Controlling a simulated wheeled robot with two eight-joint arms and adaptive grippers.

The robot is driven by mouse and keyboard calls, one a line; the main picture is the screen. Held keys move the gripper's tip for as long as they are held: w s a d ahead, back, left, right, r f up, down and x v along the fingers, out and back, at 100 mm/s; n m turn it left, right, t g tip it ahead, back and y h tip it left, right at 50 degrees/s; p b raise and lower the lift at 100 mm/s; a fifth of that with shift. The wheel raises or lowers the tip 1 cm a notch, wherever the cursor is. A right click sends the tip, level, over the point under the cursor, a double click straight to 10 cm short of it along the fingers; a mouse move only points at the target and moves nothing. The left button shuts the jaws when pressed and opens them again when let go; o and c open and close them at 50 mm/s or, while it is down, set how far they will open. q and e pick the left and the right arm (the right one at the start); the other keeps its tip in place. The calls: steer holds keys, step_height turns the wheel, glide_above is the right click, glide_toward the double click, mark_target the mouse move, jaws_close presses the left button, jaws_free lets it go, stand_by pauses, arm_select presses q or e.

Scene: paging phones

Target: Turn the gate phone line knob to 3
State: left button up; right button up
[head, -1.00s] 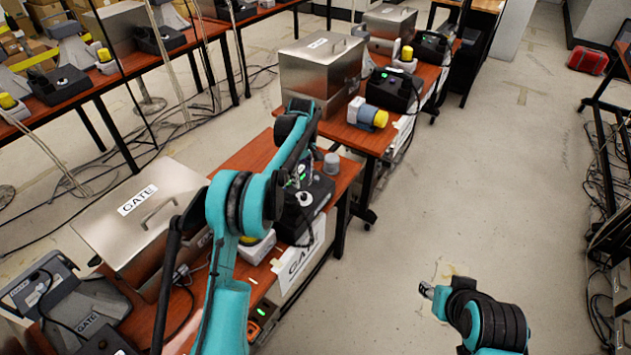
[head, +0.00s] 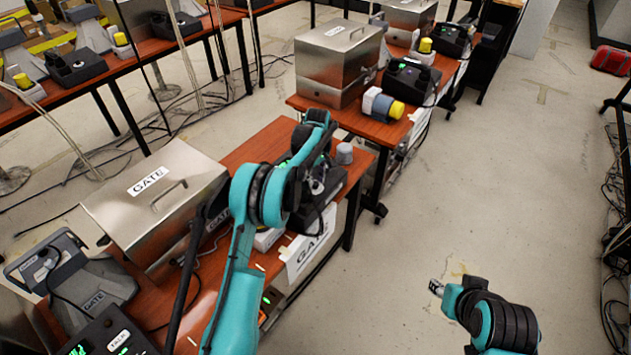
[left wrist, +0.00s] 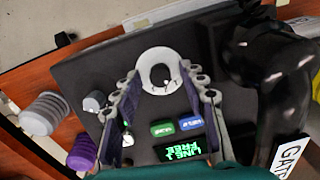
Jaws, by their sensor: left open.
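The gate phone is a dark box on the near wooden table, partly hidden by my left arm in the head view. Its line knob (head: 317,187) sits on a white dial there. My left gripper (head: 306,165) is over the phone. Its fingers (left wrist: 161,78) are open on either side of the dial, with nothing between them gripped. My right gripper (head: 437,287) hangs over the floor; its finger state is unclear.
A metal box labelled GATE (head: 160,205) stands left on the same table. A grey knob-like piece (head: 344,153) and, in the wrist view, a purple one (left wrist: 82,152) lie beside the phone. Another table with similar gear stands behind.

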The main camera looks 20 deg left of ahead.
arm_select(q)
jaws_close()
steer(key=m+p, duration=0.1)
steer(key=m, duration=0.1)
steer(key=shift+m, duration=0.4)
steer(key=m+y+p, duration=0.1)
steer(key=m, duration=0.3)
steer(key=shift+d+m+g, duration=0.1)
steer(key=shift+m+g, duration=0.2)
steer(key=shift+g, duration=0.1)
steer(key=m, duration=0.4)
steer(key=shift+d+m+y, duration=0.1)
steer(key=shift+m+y, duration=0.2)
steer(key=shift+m+y+p, duration=0.3)
steer(key=shift+m+p, duration=0.05)
steer(key=shift+m, duration=1.45)
